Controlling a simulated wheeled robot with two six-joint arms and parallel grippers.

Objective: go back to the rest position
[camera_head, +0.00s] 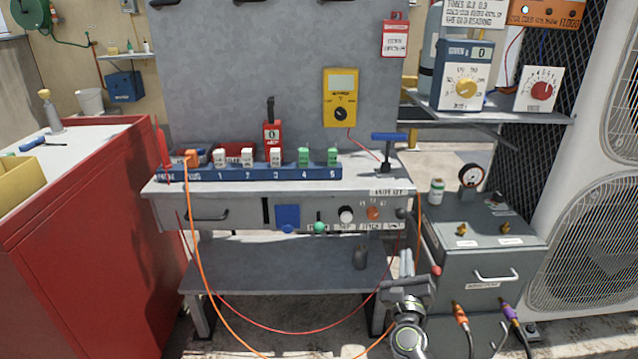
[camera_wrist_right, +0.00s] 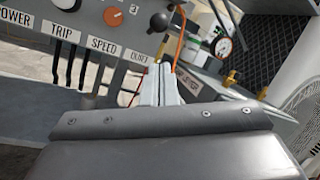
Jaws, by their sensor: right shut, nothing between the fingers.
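My right gripper (camera_head: 408,268) is low in front of the workbench (camera_head: 230,213), near its right end and left of the grey cabinet (camera_head: 510,262). In the right wrist view its two fingers (camera_wrist_right: 162,84) lie together, shut with nothing between them. The fingertips show in front of the bench's front panel, close to the label reading "QUIET" and the black knob above; I cannot tell whether they touch anything. My left gripper is not in view.
A blue rack (camera_head: 255,172) with several coloured blocks lies on the bench. A yellow meter (camera_head: 341,98) hangs behind. An orange cable (camera_head: 205,275) loops down in front. A red cabinet (camera_head: 85,230) stands left, a fan unit (camera_head: 588,240) right. A gauge (camera_head: 471,176) sits on the grey cabinet.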

